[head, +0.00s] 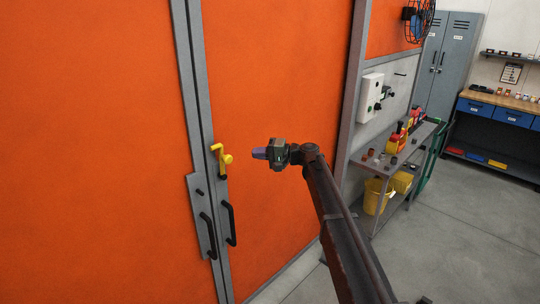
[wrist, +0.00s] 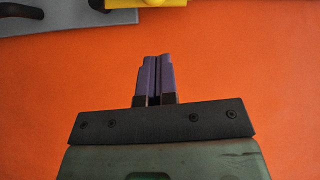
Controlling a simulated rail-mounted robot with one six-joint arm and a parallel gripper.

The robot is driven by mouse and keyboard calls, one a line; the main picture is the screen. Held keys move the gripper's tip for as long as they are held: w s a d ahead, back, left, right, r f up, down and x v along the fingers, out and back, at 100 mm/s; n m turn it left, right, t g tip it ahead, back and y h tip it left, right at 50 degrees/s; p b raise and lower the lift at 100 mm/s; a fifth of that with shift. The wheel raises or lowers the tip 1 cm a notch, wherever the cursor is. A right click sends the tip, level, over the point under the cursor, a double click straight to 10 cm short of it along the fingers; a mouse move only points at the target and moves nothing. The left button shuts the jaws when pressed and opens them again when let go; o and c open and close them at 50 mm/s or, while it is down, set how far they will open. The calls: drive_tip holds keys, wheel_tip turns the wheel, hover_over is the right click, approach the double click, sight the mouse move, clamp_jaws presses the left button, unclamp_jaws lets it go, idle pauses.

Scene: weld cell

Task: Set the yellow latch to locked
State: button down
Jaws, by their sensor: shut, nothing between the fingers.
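The yellow latch (head: 221,158) is mounted on the grey door frame, above the black handles, between two orange panels. In the wrist view only a yellow edge of it (wrist: 160,3) shows at the top; the rest is cut off. My gripper (head: 257,153) is to the right of the latch in the head view, apart from it, in front of the orange panel. Its purple fingers (wrist: 155,76) are together with nothing held, and they point up towards the yellow part in the wrist view.
A grey shelf (head: 378,165) with small items and a yellow bucket (head: 376,196) stands at the right. Open floor (head: 455,245) lies right of my arm.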

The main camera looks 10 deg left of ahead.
drive_tip(key=s+a, duration=0.3)
drive_tip(key=a, duration=0.2)
drive_tip(key=shift+a+f+b, duration=0.2)
drive_tip(key=shift+f+b, duration=0.1)
drive_tip(key=shift+f, duration=0.05)
